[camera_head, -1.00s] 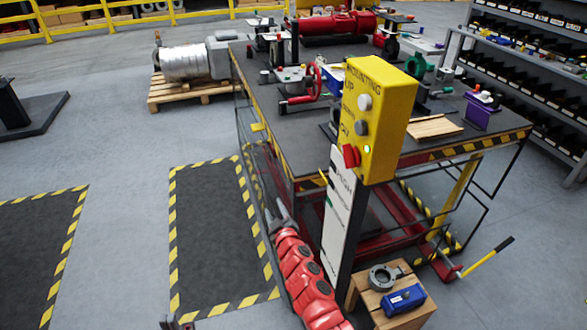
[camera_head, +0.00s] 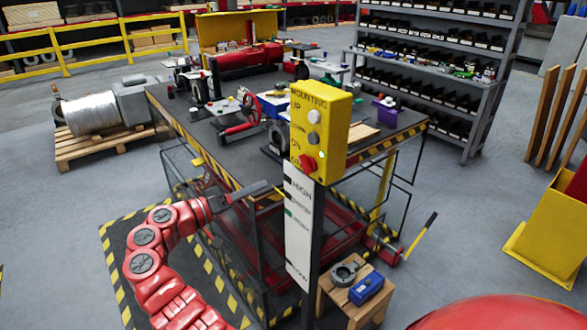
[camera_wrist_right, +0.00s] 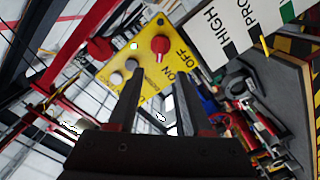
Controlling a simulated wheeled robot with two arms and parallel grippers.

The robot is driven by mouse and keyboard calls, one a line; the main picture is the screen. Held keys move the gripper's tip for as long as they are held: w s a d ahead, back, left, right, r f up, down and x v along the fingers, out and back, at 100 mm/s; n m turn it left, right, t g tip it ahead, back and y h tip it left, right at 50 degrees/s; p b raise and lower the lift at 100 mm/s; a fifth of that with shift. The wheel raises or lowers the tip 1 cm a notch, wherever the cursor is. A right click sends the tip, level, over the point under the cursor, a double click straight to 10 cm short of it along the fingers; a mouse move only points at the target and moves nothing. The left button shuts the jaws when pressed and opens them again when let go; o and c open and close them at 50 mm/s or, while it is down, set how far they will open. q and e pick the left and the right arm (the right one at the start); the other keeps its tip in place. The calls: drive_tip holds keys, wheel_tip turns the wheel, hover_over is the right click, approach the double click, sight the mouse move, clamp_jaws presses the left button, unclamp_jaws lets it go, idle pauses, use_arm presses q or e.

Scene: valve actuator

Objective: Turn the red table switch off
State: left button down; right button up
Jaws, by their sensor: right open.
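The yellow control box (camera_head: 322,120) stands on a post beside the workbench. The red switch (camera_head: 308,163) is on its lower face beside the ON and OFF lettering.
A white label board (camera_head: 297,225) hangs below the box. The workbench (camera_head: 205,130), with a red handwheel (camera_head: 240,118) and other parts, is behind. A wooden stand (camera_head: 340,300) holds a blue part at the post's foot. Shelving (camera_head: 435,85) is behind right.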

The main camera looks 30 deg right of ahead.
sight(303, 167)
drive_tip(key=d+p, duration=0.1)
drive_tip(key=d, duration=0.3)
drive_tip(key=d+p, duration=0.2)
drive_tip(key=d, duration=0.2)
drive_tip(key=w+d+p, duration=0.1)
drive_tip(key=d+p, duration=0.1)
drive_tip(key=d, duration=0.2)
drive_tip(key=shift+d+r, duration=0.15)
drive_tip(key=shift+d, duration=0.25)
drive_tip(key=shift+w+d, duration=0.1)
drive_tip(key=shift+d, duration=0.6)
clamp_jaws()
